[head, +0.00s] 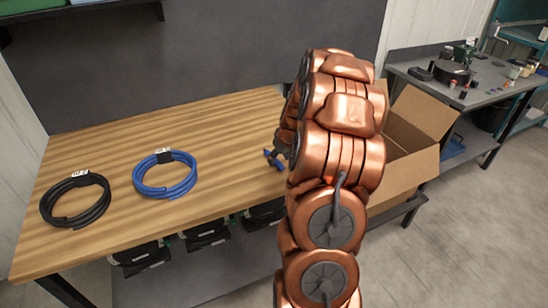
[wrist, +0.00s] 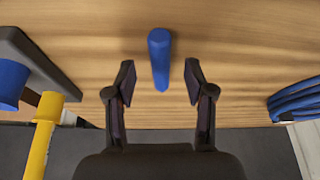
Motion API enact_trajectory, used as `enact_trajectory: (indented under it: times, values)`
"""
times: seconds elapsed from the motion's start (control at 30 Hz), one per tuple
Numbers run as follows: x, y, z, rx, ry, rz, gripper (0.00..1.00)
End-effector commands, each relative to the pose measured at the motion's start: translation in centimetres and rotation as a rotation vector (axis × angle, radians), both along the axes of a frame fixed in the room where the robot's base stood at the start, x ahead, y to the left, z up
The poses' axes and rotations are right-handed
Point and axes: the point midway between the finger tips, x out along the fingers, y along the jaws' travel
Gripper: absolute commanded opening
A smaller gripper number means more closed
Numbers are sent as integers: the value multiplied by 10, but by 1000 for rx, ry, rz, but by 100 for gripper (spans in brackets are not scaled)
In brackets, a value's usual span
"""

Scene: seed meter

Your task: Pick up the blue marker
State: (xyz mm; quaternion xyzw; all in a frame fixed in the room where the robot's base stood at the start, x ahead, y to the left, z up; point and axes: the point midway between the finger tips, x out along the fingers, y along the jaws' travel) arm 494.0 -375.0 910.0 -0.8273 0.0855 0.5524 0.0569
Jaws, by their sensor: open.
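The blue marker (wrist: 159,58) is in the wrist view, a plain blue cylinder over the wooden bench top. My gripper (wrist: 160,82) is open, with one dark finger on each side of the marker and a clear gap to each. The marker's lower end lies between the fingertips and the rest extends beyond them. I cannot tell whether it stands or lies. In the head view my copper arm hides most of the gripper. A small blue object (head: 273,158) shows beside the arm there; I cannot tell if it is the marker.
A blue cable coil (head: 165,175) and a black one (head: 75,199) lie on the wooden bench (head: 110,150). In the wrist view, a blue cylinder (wrist: 10,84) and a yellow one (wrist: 42,135) are by a dark grey plate (wrist: 38,58). An open cardboard box (head: 410,165) stands right of the bench.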

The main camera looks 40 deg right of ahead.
Motion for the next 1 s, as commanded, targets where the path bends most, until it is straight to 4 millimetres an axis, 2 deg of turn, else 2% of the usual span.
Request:
enact_trajectory:
  times: [0.2,0.47,0.9,1.0]
  values:
    - [7,-2,-17,0,0,0,54]
    - [8,-2,-19,-1,-1,0,54]
    - [8,-2,-19,0,0,0,8]
    - [8,-2,-19,0,0,0,0]
